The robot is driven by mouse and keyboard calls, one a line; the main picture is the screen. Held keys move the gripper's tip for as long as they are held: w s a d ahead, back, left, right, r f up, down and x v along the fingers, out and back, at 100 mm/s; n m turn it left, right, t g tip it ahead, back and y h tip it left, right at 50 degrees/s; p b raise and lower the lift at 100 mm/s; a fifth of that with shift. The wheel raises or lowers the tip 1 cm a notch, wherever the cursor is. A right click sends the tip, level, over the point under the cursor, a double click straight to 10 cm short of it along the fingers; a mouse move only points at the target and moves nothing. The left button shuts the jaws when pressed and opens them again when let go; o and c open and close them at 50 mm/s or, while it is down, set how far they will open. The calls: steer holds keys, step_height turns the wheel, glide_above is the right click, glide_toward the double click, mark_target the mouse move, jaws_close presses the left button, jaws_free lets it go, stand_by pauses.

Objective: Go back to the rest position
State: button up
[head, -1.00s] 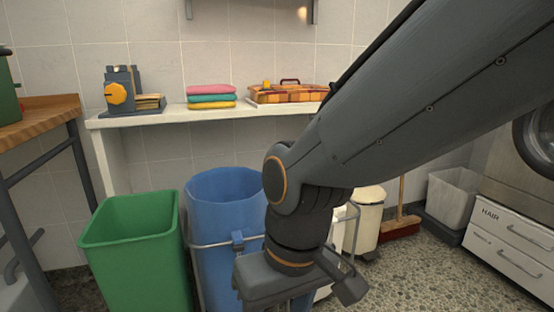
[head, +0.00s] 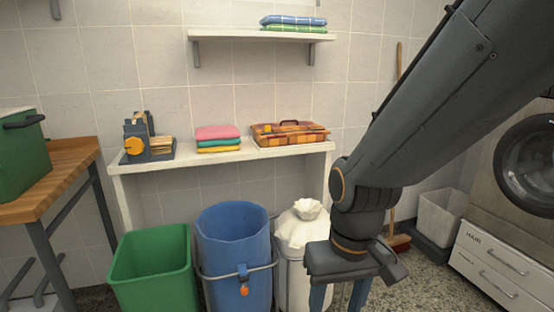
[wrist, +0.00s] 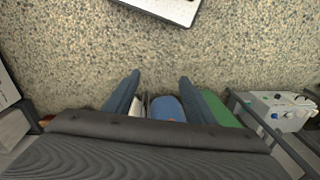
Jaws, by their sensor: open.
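My gripper (head: 338,296) hangs at the lower right of the head view, in front of the white bin, with its fingers pointing down. In the wrist view my gripper (wrist: 158,88) shows two blue fingers spread apart, with nothing between their tips but the speckled floor beyond. It is open and empty. The lower ends of the fingers are cut off by the head view's bottom edge.
A green bin (head: 152,268), a blue bin (head: 235,255) and a white bin (head: 300,232) stand below a white shelf (head: 280,152). A wooden table (head: 62,170) is at left, a washing machine (head: 525,165) at right. Speckled floor (wrist: 150,50) is open.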

steer(key=s+d+r+m+p, duration=0.2)
steer(key=d+r+p, duration=0.7)
steer(key=p, duration=0.3)
steer(key=shift+r+h, duration=0.3)
steer(key=shift+r, duration=0.35)
